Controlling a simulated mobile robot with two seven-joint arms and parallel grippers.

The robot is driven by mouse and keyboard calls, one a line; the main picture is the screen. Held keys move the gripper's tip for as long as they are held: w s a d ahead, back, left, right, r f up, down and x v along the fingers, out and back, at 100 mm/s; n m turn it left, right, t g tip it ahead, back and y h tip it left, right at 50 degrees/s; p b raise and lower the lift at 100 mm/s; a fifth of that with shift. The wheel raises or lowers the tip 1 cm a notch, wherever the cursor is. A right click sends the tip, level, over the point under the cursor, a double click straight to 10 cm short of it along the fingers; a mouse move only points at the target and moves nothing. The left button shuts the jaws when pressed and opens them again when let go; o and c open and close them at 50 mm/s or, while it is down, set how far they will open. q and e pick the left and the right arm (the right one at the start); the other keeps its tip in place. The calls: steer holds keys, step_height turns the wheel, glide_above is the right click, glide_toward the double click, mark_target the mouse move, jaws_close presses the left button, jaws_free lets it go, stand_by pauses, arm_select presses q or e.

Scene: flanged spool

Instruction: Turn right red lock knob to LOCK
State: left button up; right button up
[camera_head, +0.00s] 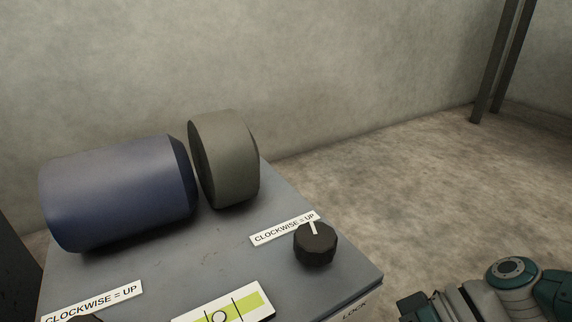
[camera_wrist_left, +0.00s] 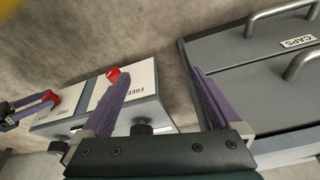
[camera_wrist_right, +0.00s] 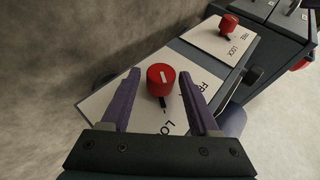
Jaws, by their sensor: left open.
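The right red lock knob (camera_wrist_right: 161,79) sits on a white plate (camera_wrist_right: 124,106) with partly visible FREE and LOCK lettering. The knob has a white mark and a black tab below it near the LO letters. My right gripper (camera_wrist_right: 160,73) is open, with one purple finger on each side of the knob and gaps between. The left wrist view also shows this knob (camera_wrist_left: 53,97) beside the right gripper's fingers (camera_wrist_left: 48,98). My left gripper (camera_wrist_left: 158,72) is open and empty. In the head view the red knobs are hidden and no fingertips show.
Another red knob (camera_wrist_right: 229,23) sits on its own FREE/LOCK plate (camera_wrist_right: 213,42). The grey stand holds a blue cylinder (camera_head: 118,192), a grey disc (camera_head: 228,160) and a black knob (camera_head: 316,246). A CAPS box (camera_wrist_left: 255,80) with handles stands at right in the left wrist view.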

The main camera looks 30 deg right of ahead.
steer(key=shift+o, duration=0.7)
steer(key=shift+r, duration=0.1)
steer(key=p+v, duration=0.4)
steer(key=v, duration=0.6)
